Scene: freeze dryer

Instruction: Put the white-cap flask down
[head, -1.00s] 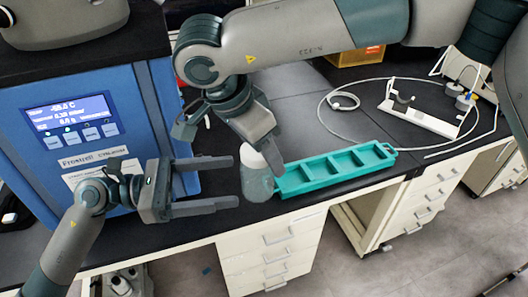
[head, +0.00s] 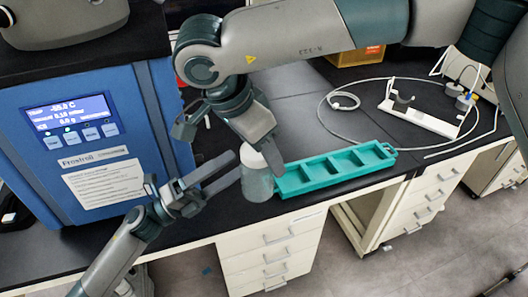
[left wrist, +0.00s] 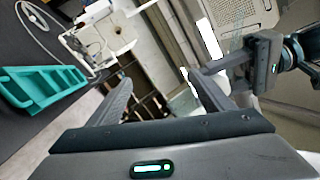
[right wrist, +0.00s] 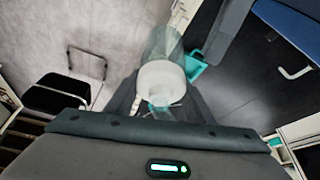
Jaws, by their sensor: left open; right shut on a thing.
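The white-cap flask (head: 257,183) is a clear, pale vessel with a white cap, near the front edge of the black bench, just left of the teal tray. My right gripper (head: 268,150) comes down from above and is shut on it. The right wrist view shows the white cap (right wrist: 161,80) between the fingers, with the clear body beyond. I cannot tell whether its base touches the bench. My left gripper (head: 218,178) is open and empty, left of the flask and apart from it. Its fingers also show in the left wrist view (left wrist: 160,95), with nothing between them.
The teal tray (head: 335,168) with several compartments lies right of the flask. The blue freeze dryer (head: 95,140) stands at left. A white rack (head: 425,118) and a looped tube are at the back right. Bench drawers (head: 270,245) are below the front edge.

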